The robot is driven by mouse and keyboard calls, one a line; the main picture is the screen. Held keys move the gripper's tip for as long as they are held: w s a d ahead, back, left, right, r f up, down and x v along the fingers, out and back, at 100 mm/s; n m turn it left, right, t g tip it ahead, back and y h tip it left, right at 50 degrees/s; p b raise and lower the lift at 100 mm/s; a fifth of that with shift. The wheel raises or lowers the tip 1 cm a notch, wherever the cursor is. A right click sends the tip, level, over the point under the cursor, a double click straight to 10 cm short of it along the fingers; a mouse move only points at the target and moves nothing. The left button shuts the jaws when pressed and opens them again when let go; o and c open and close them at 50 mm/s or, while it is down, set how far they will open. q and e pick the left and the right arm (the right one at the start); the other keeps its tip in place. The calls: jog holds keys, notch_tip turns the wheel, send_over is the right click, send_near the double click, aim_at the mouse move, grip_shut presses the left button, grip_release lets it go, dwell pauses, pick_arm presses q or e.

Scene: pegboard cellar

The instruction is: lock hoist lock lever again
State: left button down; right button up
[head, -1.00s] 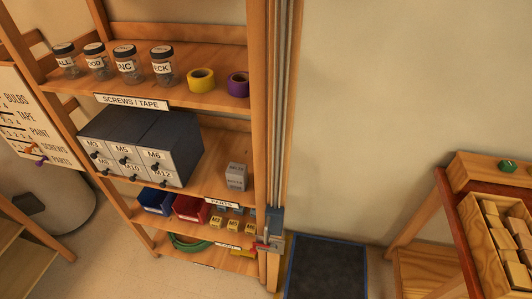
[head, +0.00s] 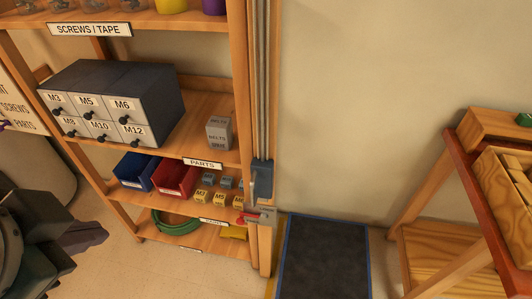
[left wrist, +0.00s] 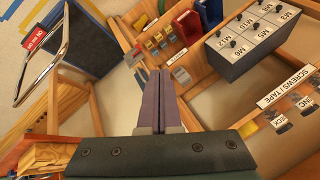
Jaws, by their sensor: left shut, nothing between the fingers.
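The hoist lock lever (head: 262,215) is a small grey metal piece with a red end, low on the wooden post at the shelf's right side. The lever's exact angle is hard to tell. Above it a grey bracket (head: 262,180) sits on the rail. The lever area also shows in the left wrist view (left wrist: 136,54), just beyond the fingertips and to their left. My left gripper (head: 98,236) is at the lower left in the head view, well left of the lever. Its fingers (left wrist: 160,74) are together and empty. My right gripper is not in view.
The shelf holds a grey drawer cabinet (head: 112,103), a blue bin (head: 135,170), a red bin (head: 177,178) and a green coil (head: 176,222). A dark mat (head: 325,260) lies right of the post. A metal loop with a red tag (left wrist: 35,38) shows in the wrist view.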

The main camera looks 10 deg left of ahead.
pick_arm(q)
jog(key=w+a+f+m+t+y+b, duration=0.1)
jog(key=w+f+m+t+b, duration=0.45)
jog(key=f+b, duration=1.25)
jog(key=w+f+m+t+y+b, duration=0.15)
jog(key=w+f+m+b, duration=0.55)
jog(key=f+b, duration=1.05)
jog(key=w+d+f+m+t+h+b, duration=0.1)
jog(key=w+d+f+m+t+b, duration=0.1)
jog(key=f+m+b, duration=0.3)
jog(key=w+d+f+m+t+h+b, duration=0.2)
jog(key=f+m+b, duration=0.3)
jog(key=f+b, duration=0.8)
jog(key=w+d+f+m+t+h+b, duration=0.2)
jog(key=f+b, duration=0.7)
jog(key=b, duration=1.1)
jog(key=w+m, duration=0.2)
jog(key=m, duration=0.2)
jog(key=shift+d+f, duration=0.2)
jog(key=shift+h, duration=0.25)
jog(key=shift+w, duration=0.1)
